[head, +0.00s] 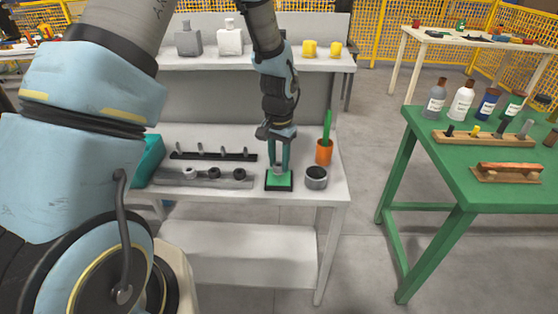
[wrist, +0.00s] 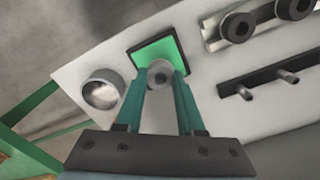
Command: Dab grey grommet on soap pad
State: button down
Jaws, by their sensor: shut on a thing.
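The soap pad (head: 280,186) is a green square in a black tray on the grey workbench. It also shows in the wrist view (wrist: 143,54). My gripper (head: 279,168) points down over the pad. Its two teal fingers are shut on the grey grommet (wrist: 160,75), which shows between the fingertips in the wrist view. The grommet (head: 278,170) is small in the head view. It is at or just above the pad's surface; I cannot tell whether it touches. In the wrist view it overlaps the pad's near edge.
A round grey cup (head: 316,177) stands close right of the pad, with an orange pot (head: 324,152) behind it. A grey rack (head: 205,178) with dark rings and a black peg rail (head: 213,155) lie to the left. A shelf (head: 250,60) runs above the back.

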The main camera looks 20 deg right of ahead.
jog(key=shift+f, duration=0.4)
jog(key=shift+r, duration=0.1)
dwell(0.3)
jog(key=shift+r+p, duration=2.35)
jog(key=shift+r, duration=1.15)
jog(key=shift+f, duration=0.1)
